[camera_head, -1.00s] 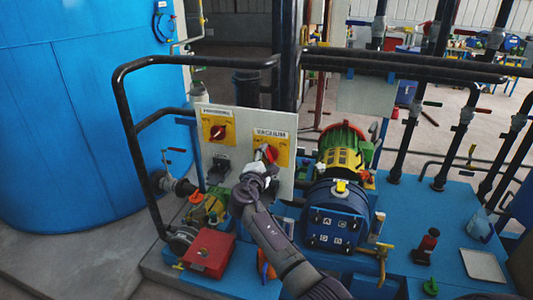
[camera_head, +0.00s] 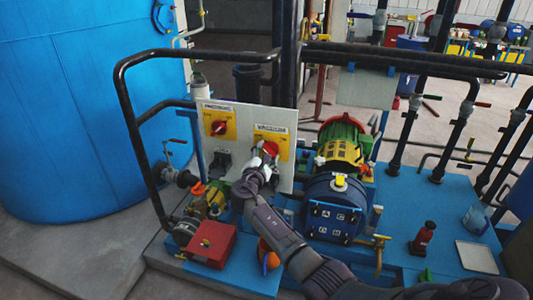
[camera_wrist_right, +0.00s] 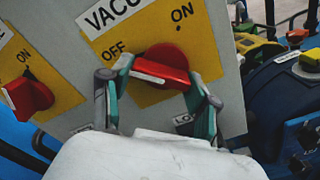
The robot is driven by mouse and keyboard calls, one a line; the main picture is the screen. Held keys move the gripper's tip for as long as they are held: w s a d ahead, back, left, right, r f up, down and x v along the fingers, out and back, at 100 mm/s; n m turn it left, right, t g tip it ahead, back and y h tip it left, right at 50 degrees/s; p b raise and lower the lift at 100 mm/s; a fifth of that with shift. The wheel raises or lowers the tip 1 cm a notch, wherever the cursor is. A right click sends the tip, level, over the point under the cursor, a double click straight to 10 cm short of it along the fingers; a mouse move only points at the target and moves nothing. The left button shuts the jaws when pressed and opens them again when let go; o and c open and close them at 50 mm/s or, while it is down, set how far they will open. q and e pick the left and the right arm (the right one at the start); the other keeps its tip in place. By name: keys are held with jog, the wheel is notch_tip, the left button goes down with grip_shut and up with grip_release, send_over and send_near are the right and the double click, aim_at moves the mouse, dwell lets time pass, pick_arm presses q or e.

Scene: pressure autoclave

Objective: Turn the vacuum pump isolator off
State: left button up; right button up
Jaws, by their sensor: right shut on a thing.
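The vacuum isolator is a red rotary knob (camera_head: 270,147) on a yellow plate (camera_head: 283,147) under a "VACUUM" label, on the right of a pale panel. My right gripper (camera_head: 263,164) is at this knob and partly hides it. In the right wrist view, the red knob (camera_wrist_right: 164,66) sits between the two fingers of my right gripper (camera_wrist_right: 158,100), which is shut on it. OFF is printed at the plate's left and ON at its upper right. The knob's pale-edged grip bar lies slanted across the space between the fingers. My left gripper is not in view.
A second red knob (camera_head: 219,128) on a yellow plate is at the panel's left. A black pipe rail (camera_head: 140,190) stands left of the panel, a red box (camera_head: 208,243) below it. The blue and yellow pump (camera_head: 338,190) is close on the right.

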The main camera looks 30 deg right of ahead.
jog(key=shift+d+r, duration=0.15)
jog(key=shift+r, duration=0.25)
jog(key=o, duration=1.1)
jog(key=shift+w, duration=0.1)
jog(key=shift+o, duration=0.2)
jog(key=shift+d+f, duration=0.1)
jog(key=shift+f, duration=0.2)
jog(key=v, duration=1.2)
